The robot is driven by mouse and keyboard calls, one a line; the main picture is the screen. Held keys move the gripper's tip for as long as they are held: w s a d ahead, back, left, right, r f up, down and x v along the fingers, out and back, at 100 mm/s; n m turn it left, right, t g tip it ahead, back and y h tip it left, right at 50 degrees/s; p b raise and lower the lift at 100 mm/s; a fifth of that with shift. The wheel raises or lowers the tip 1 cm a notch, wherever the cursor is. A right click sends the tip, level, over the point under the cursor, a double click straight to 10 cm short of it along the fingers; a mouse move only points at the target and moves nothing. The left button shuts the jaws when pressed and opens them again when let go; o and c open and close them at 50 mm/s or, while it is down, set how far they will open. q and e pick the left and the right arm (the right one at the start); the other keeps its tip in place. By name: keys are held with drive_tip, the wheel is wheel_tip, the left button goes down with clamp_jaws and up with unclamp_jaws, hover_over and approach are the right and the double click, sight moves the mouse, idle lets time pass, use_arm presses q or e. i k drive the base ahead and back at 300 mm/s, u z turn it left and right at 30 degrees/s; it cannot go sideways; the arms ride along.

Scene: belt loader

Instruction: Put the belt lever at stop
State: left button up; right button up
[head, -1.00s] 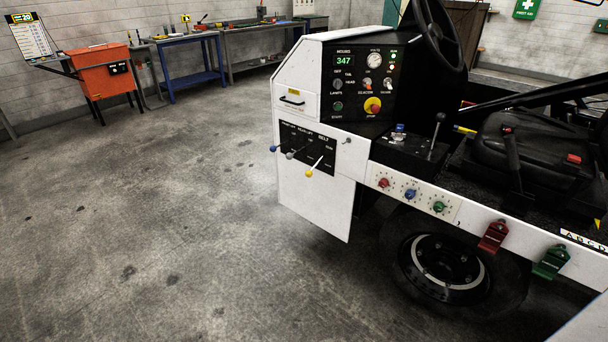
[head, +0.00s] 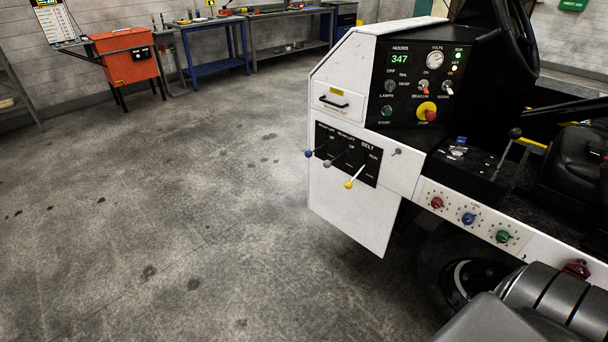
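The belt lever (head: 356,176) is a short pale rod with a yellow knob, on a black panel (head: 333,137) on the loader's white side. It is the rightmost of three levers there, under the word BELT, and its knob points down and to the left. RUN is printed to the upper right of it; the smaller lettering is too small to read, so I cannot tell its setting for certain. Neither gripper is in view. A grey part of my own arm shows at the lower right, well apart from the lever.
A blue-knobbed lever (head: 317,152) and a grey-knobbed lever (head: 333,160) stand left of the belt lever. Above is the dashboard with a yellow-and-red stop button (head: 427,112). Coloured knobs (head: 468,218) line the right side. The floor (head: 180,230) left of the loader is clear.

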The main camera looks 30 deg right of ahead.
sight(348, 184)
drive_tip(key=z, duration=0.05)
drive_tip(key=i, duration=1.2)
drive_tip(key=z, duration=0.65)
